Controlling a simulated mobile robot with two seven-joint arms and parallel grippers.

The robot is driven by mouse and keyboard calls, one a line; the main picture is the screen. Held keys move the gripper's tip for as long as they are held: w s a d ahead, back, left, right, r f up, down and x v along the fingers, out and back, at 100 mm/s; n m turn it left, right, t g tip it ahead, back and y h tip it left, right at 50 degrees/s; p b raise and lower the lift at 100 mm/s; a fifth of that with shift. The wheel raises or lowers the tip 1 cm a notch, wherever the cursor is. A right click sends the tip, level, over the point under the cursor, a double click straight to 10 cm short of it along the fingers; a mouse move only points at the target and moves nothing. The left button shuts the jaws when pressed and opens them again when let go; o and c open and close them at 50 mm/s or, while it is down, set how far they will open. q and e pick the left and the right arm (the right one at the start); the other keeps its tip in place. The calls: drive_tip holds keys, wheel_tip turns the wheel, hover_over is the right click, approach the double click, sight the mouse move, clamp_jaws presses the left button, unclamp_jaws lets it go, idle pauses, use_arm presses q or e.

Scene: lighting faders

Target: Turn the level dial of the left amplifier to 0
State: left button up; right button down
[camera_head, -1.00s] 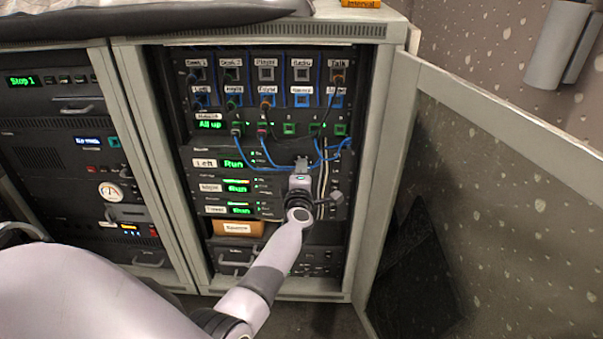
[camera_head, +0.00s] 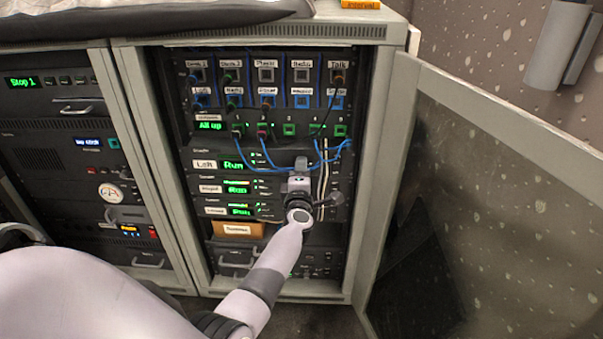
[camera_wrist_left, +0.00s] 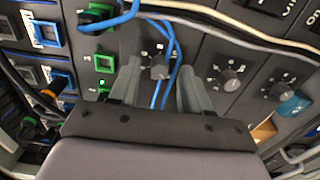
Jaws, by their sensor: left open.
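The left amplifier (camera_head: 207,165) is the rack unit labelled "Left" with a green "Run" display, in the right-hand rack in the head view. My left gripper (camera_head: 300,163) is at the right part of its front and hides its dial there. In the left wrist view, the grey level dial (camera_wrist_left: 160,71) sits between the two fingers of my open left gripper (camera_wrist_left: 159,75), with number marks around it. A gap shows between the dial and the fingers. Its pointer setting is too small to read. Blue cables (camera_wrist_left: 172,45) run past the dial, between the fingers. My right gripper is not in view.
Two more dials (camera_wrist_left: 229,79) (camera_wrist_left: 281,91) belong to the units below. Green sockets (camera_head: 289,129) with plugged cables are just above the amplifier. The open rack door (camera_head: 500,150) stands to the right. A second rack (camera_head: 60,150) is at the left.

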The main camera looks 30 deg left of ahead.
use_arm(q)
drive_tip(key=shift+s, duration=0.1)
drive_tip(key=p+v, duration=0.3)
drive_tip(key=v, duration=0.4)
drive_tip(key=shift+p, duration=0.4)
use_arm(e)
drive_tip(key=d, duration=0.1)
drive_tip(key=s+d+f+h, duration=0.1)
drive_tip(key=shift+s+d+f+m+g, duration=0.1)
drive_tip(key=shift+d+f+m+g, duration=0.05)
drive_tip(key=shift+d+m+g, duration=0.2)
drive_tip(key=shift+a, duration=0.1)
use_arm(q)
drive_tip(key=shift+s+d, duration=0.1)
